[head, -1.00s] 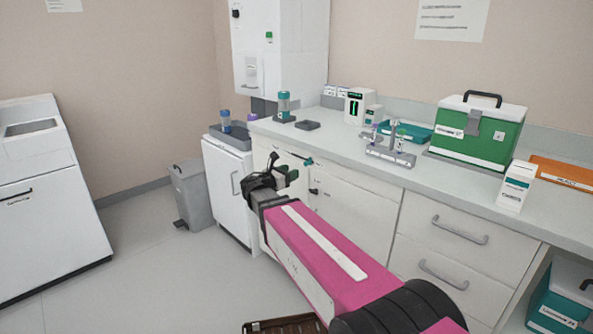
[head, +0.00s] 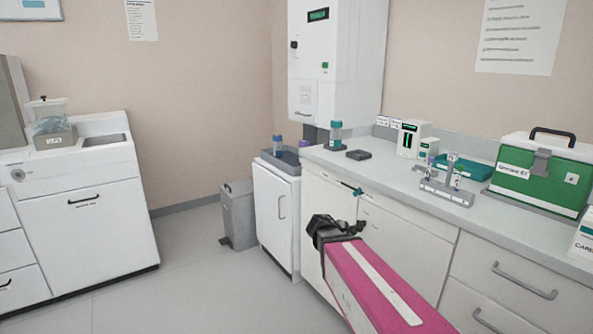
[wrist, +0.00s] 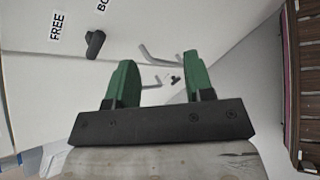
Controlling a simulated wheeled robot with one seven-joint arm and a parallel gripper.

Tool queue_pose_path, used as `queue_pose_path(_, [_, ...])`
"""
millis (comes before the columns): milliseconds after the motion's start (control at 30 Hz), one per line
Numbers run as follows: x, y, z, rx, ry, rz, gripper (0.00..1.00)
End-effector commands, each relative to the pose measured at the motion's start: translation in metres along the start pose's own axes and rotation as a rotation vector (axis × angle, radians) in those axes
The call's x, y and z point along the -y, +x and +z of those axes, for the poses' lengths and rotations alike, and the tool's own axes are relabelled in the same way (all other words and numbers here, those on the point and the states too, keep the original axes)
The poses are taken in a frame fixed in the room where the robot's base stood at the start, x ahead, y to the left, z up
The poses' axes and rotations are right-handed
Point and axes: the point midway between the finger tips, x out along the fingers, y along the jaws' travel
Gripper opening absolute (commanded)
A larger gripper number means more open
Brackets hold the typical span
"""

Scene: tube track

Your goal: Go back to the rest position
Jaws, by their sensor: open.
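My gripper shows in the wrist view (wrist: 158,85) with its two green fingers apart and nothing between them. In the head view the black wrist end of my pink arm (head: 335,230) is in front of the white cabinet doors below the counter, and the fingers are hard to make out there. The wrist view shows a pale cabinet front beyond the fingers, with handles and the printed word FREE.
The counter (head: 400,205) carries a tube rack (head: 447,190), a teal tray (head: 465,168), a green box (head: 540,175) and a teal-capped container (head: 336,136). A grey bin (head: 238,215) stands left of the cabinets. The floor at left (head: 190,270) is clear.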

Motion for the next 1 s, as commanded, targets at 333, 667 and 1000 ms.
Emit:
queue_pose_path(333, [0.106, 0.024, -0.03, -0.254, 0.676, -0.499, 0.48])
queue_pose_path(667, [0.158, 0.009, -0.053, -0.3, 1.17, -0.951, 0.48])
queue_pose_path(1000, [0.163, 0.004, -0.058, -0.295, 1.252, -1.036, 0.48])
